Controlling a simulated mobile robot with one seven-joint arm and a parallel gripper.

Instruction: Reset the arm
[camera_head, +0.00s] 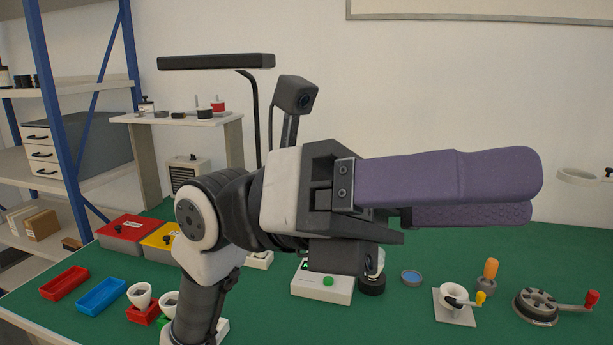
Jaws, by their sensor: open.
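My gripper (532,197) is raised in the air above the green table (400,249). It points to the right, with two long purple fingers seen nearly side-on. The near finger hides part of the far one. The fingers are open, and nothing shows between them. My arm rises from the bottom of the view and bends to the right, hiding part of the middle of the table.
Below my gripper are a white box with a green button (325,288), a blue-topped round dish (411,277), a white funnel-like fixture (453,300) and a cranked wheel (537,305). Red (64,283) and blue (101,295) trays lie left. Blue-posted shelving (52,105) stands far left.

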